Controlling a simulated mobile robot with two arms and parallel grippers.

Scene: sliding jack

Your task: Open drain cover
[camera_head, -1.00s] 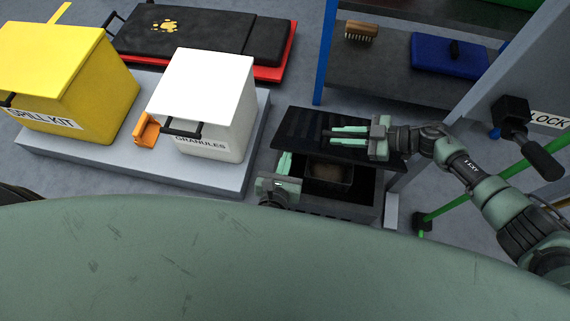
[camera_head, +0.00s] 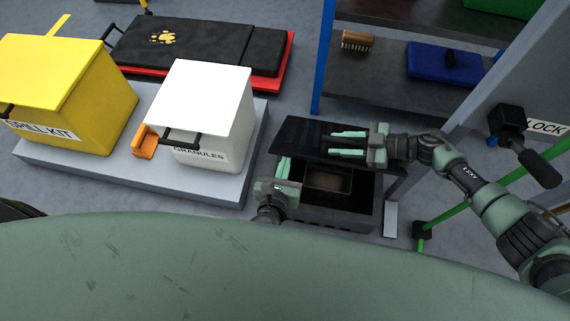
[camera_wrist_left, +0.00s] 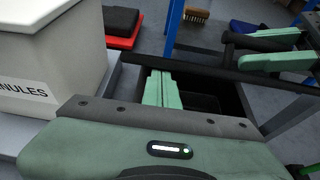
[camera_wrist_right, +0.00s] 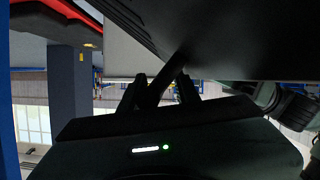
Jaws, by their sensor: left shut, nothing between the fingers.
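The drain cover (camera_head: 310,134) is a dark flat panel, raised and tilted above a dark drain box (camera_head: 345,217) in the head view. A gap under its near edge shows the recess and a brownish inner bin (camera_head: 328,181). My left gripper (camera_head: 283,168) is shut and empty at the box's left side. Its fingers (camera_wrist_left: 162,88) point in under the cover's edge (camera_wrist_left: 215,70) in the left wrist view. My right gripper (camera_head: 348,143) has its fingers apart over the cover's top. In the right wrist view a dark bar (camera_wrist_right: 163,82) shows between the fingers; contact is unclear.
The white granules bin (camera_head: 207,105) and yellow spill kit (camera_head: 62,90) stand on a grey platform (camera_head: 190,190) at left. A shelf with a brush (camera_head: 358,40) and blue case (camera_head: 443,60) is behind. A black lever (camera_head: 530,150) and green bar (camera_head: 480,199) are at right.

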